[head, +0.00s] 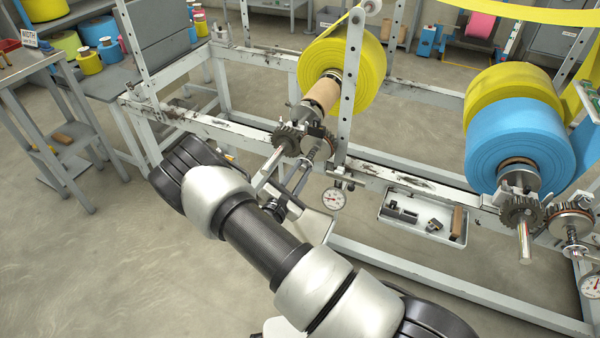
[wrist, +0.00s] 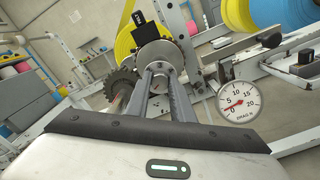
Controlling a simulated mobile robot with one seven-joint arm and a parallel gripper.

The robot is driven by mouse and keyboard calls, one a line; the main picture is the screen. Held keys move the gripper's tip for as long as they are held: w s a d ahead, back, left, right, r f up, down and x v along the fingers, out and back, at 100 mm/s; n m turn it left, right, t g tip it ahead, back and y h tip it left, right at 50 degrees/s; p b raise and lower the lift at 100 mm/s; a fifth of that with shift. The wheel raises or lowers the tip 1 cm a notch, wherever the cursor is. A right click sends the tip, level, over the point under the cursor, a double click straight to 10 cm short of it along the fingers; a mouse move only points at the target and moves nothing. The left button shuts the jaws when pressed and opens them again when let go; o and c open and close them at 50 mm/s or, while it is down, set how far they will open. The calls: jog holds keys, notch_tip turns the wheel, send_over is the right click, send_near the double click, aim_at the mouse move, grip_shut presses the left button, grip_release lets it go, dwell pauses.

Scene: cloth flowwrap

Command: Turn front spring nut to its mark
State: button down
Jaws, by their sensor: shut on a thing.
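My gripper (wrist: 162,78) reaches up in the wrist view with its two grey fingers closed around the front spring nut (wrist: 162,67). The nut is small, silver and mostly hidden between the fingertips, so its mark cannot be made out. A silver disc (wrist: 160,53) sits just behind it, beside a dark toothed gear (wrist: 121,84). In the head view my gripper (head: 316,156) is at the same front shaft, right of the gear (head: 287,138). A round drag dial (wrist: 239,100) hangs to the right; its red needle points low on the scale, near 5 or below.
The yellow roll (head: 365,70) stands behind the shaft, and a blue roll (head: 515,140) with another gear and dial is at the right. The frame rail (head: 400,183) runs close by. A tray of small parts (head: 425,222) lies below it.

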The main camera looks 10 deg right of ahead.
jog(key=m, duration=0.4)
jog(key=shift+m, duration=0.3)
jog(key=m+b, duration=0.1)
jog(key=m, duration=0.3)
jog(key=shift+m, duration=0.3)
jog(key=m+b, duration=0.1)
jog(key=m, duration=0.4)
jog(key=shift+f, duration=0.1)
jog(key=shift+m+b, duration=0.9)
jog(key=shift+m, duration=1.1)
jog(key=c, duration=1.5)
grip_release()
jog(key=shift+c, duration=0.2)
